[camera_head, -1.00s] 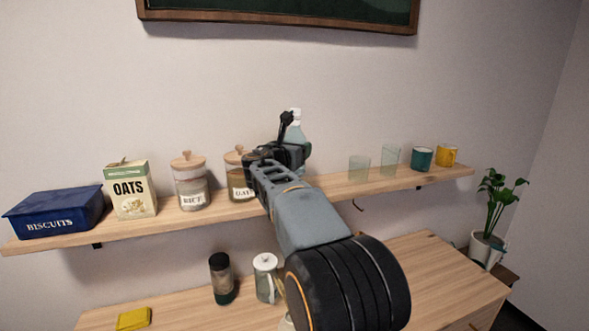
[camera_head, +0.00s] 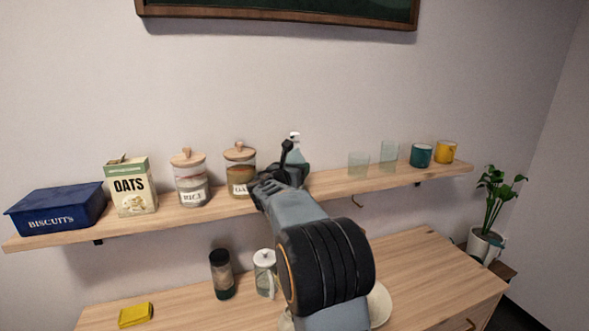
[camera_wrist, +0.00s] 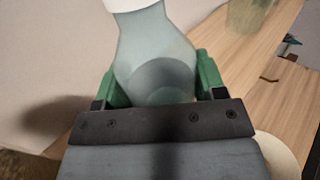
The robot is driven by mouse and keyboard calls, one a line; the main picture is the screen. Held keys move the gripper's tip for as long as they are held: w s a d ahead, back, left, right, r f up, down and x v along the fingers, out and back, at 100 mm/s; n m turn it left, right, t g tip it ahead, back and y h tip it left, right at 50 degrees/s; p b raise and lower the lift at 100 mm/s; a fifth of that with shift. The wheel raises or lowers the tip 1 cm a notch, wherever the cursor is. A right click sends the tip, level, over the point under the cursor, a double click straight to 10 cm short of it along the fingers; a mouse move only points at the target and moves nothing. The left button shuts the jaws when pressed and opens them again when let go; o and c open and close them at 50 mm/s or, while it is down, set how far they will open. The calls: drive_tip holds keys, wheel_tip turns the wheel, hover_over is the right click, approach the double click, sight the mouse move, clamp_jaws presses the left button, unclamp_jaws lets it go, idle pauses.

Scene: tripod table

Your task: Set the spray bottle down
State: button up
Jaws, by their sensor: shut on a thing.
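The spray bottle (camera_wrist: 155,55) is pale blue-grey and translucent with a white top. In the wrist view it stands between the two green fingers of my gripper (camera_wrist: 155,85), which is shut on it. In the head view the bottle's top (camera_head: 296,145) shows behind my gripper (camera_head: 284,172), over the middle of the wooden shelf (camera_head: 330,186). My gripper and arm hide most of the bottle there. I cannot tell whether its base touches the shelf.
Left of the bottle are an oats jar (camera_head: 240,170), a rice jar (camera_head: 189,180), an oats box (camera_head: 130,187) and a biscuit tin (camera_head: 57,209). Right are clear glasses (camera_head: 358,164), a teal mug (camera_head: 421,155) and a yellow mug (camera_head: 446,152). Shelf between bottle and glasses looks clear.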

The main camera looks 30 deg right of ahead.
drive_tip(key=shift+f, duration=0.15)
drive_tip(key=o, duration=1.1)
